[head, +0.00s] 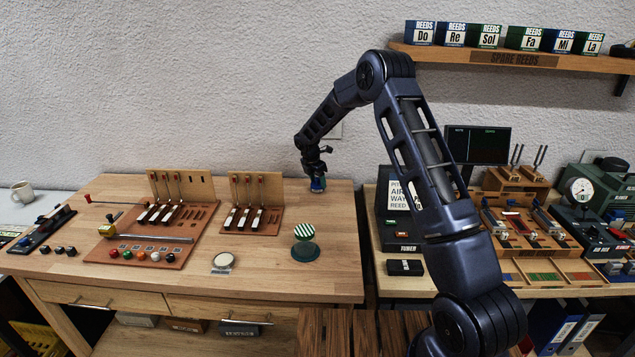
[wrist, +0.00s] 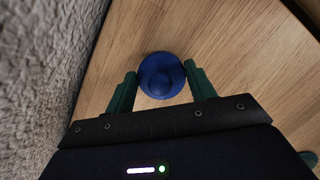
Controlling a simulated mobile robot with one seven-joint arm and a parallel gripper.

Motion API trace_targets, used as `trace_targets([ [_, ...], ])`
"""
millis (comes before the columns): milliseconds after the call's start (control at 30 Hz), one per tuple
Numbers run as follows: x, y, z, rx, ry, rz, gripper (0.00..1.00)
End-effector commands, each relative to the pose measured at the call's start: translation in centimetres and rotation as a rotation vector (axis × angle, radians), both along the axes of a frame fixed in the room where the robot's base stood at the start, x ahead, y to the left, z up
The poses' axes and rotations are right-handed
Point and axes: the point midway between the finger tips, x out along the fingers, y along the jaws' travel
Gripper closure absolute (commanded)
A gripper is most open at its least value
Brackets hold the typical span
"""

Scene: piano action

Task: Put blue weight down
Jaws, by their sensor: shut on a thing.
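The blue weight (wrist: 161,76) is a round blue piece with a knob on top. It sits between the two green fingers of my gripper (wrist: 161,88) in the wrist view, and the gripper is shut on it. In the head view my gripper (head: 317,177) is at the back right of the wooden workbench, near the wall, with the blue weight (head: 318,186) low at its tips. The weight is at or just above the bench top (head: 340,230); I cannot tell whether it touches.
A green-and-white striped piece on a dark green round base (head: 305,251) stands in front. A round cream disc (head: 223,261) lies left of it. Wooden racks with keys (head: 255,203) stand to the left. The rough wall is close behind. Bench around the weight is clear.

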Motion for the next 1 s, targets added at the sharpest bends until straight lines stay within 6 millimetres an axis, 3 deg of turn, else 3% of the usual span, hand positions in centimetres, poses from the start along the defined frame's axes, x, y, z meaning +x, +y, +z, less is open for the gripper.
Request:
trace_targets([
  [433, 0.1, 0.0, -0.7, 0.001, -0.003, 0.000, 0.89],
  [467, 0.0, 0.0, -0.7, 0.002, -0.002, 0.000, 0.42],
  [567, 0.0, 0.0, -0.7, 0.002, -0.002, 0.000, 0.24],
  [867, 0.0, 0.0, -0.6, 0.001, -0.002, 0.001, 0.24],
  [1000, -0.1, 0.2, 0.4, 0.001, -0.002, 0.001, 0.24],
])
